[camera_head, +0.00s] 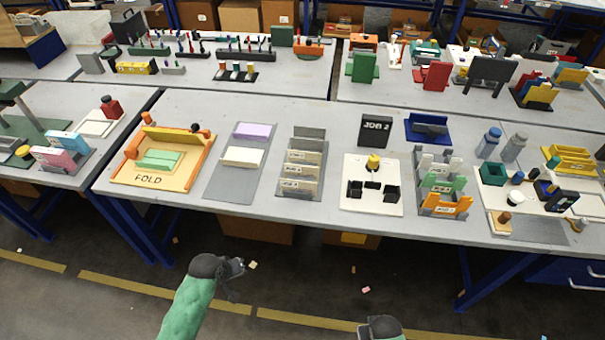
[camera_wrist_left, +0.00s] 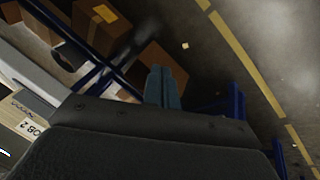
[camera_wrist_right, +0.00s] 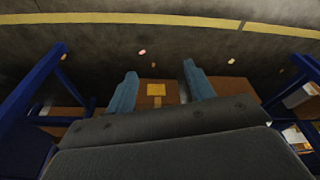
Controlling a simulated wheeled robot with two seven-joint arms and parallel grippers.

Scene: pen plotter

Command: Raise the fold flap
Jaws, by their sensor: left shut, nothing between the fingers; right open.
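The fold station (camera_head: 148,180), an orange tray marked FOLD, lies at the left end of the front table in the head view. A light green piece (camera_head: 160,160) lies flat inside it, with a yellow strip (camera_head: 172,138) behind. Orange parts stand at its left and back corners, and a dark knob is at the back right. I cannot tell which part is the flap. My left gripper (camera_head: 238,268) is low in front of the table, away from the station; its fingers (camera_wrist_left: 166,86) are shut and empty. My right gripper (camera_wrist_right: 160,92) is open and empty, over the floor.
Right of the station on the table (camera_head: 330,218) stand a grey board (camera_head: 215,185), a card rack (camera_head: 300,185), a white tray (camera_head: 370,205) and an orange-fronted rack (camera_head: 445,205). The table's front edge lies between my grippers and these things. The floor before it is mostly clear.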

